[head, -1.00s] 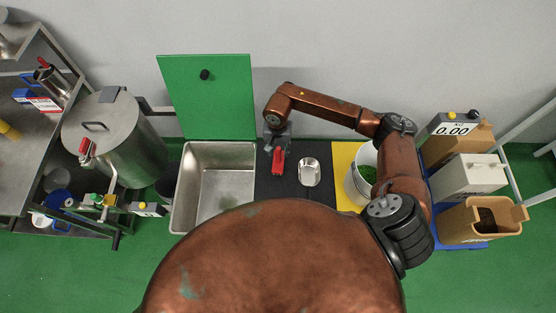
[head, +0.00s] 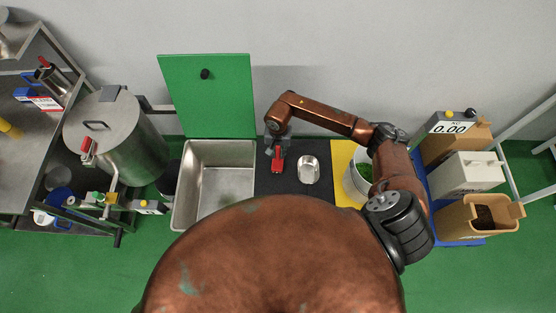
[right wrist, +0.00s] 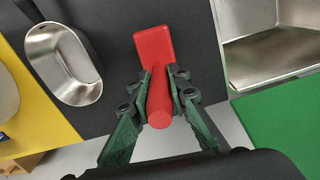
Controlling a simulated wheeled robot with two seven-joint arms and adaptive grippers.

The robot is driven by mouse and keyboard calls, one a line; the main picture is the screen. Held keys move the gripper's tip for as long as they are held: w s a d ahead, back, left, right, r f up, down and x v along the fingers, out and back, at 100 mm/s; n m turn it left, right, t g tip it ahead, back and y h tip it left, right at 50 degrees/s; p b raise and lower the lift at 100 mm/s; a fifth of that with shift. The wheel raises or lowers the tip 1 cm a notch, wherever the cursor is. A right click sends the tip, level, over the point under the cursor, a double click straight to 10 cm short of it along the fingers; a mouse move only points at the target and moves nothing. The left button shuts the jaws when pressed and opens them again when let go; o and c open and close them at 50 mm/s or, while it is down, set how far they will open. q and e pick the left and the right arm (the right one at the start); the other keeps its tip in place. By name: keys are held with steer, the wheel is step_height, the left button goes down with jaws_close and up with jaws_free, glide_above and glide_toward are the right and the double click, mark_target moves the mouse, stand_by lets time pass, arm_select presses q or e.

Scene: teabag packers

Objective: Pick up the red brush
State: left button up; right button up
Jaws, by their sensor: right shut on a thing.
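The red brush (right wrist: 153,50) is in the right wrist view, its round handle between the two fingers of my right gripper (right wrist: 160,97). The gripper is shut on the handle. In the head view the red brush (head: 277,165) shows small below the right gripper (head: 277,145), over the dark mat. I cannot tell whether the brush touches the mat. My left gripper is not in view.
A metal scoop (head: 309,170) lies on the black mat (head: 296,187) to the right of the brush. A steel sink (head: 205,190) with a raised green lid (head: 215,95) is to the left. A white bucket (head: 353,185) stands on the yellow mat (head: 341,160).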

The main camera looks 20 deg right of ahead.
mark_target(278, 149)
jaws_close()
steer(key=shift+r, duration=0.15)
steer(key=shift+r, duration=0.2)
step_height(278, 149, up, 3)
steer(key=shift+f+b, duration=0.2)
steer(key=shift+b, duration=0.6)
steer(key=s+a+r+b, duration=0.3)
steer(key=s+a+r, duration=0.6)
steer(key=s+a, duration=0.1)
steer(key=shift+r, duration=0.35)
